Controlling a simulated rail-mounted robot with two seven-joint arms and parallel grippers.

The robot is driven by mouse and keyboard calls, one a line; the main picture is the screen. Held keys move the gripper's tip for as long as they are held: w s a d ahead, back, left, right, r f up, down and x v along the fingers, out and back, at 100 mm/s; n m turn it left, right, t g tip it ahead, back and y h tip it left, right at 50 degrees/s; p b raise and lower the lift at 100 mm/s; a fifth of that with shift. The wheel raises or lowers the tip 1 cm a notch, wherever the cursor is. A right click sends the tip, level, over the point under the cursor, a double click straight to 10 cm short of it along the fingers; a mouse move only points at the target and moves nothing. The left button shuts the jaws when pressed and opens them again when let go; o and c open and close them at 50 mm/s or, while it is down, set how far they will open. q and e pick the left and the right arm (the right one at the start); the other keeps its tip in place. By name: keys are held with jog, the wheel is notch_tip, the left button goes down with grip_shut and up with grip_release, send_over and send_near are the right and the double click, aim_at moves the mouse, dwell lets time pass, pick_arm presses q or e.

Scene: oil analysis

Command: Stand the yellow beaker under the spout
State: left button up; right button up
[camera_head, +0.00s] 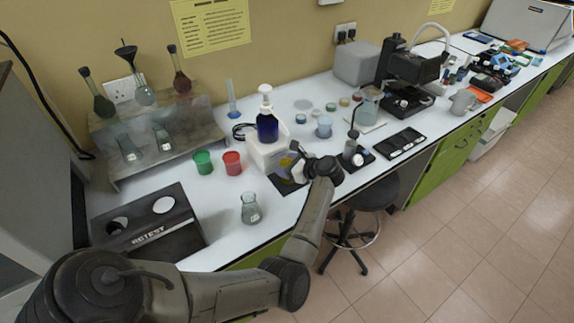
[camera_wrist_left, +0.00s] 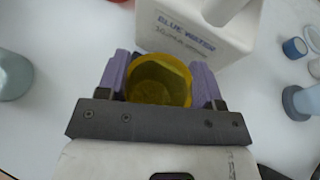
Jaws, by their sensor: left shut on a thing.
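The yellow beaker (camera_wrist_left: 158,82) is between the two lilac fingers of my left gripper (camera_wrist_left: 160,78), which is shut on it. Its round open mouth faces the wrist camera. In the head view my left gripper (camera_head: 297,163) holds the beaker (camera_head: 285,162) close to the front of the white dispenser (camera_head: 262,156), and mostly hides it. A blue bottle with a white pump top (camera_head: 265,89) sits in the dispenser. In the wrist view the white dispenser (camera_wrist_left: 185,38) with blue lettering is just beyond the beaker, and part of a white spout (camera_wrist_left: 228,10) shows. My right gripper is not in view.
A dark mat (camera_head: 283,187) lies under my left gripper. Green (camera_head: 203,162) and red (camera_head: 232,162) cups stand left of the dispenser. A glass flask (camera_head: 250,208) stands in front on the bench. A small stand (camera_head: 352,148) is to the right.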

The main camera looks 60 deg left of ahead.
pick_arm(q)
jog(key=o, duration=0.9)
jog(key=shift+f, duration=0.1)
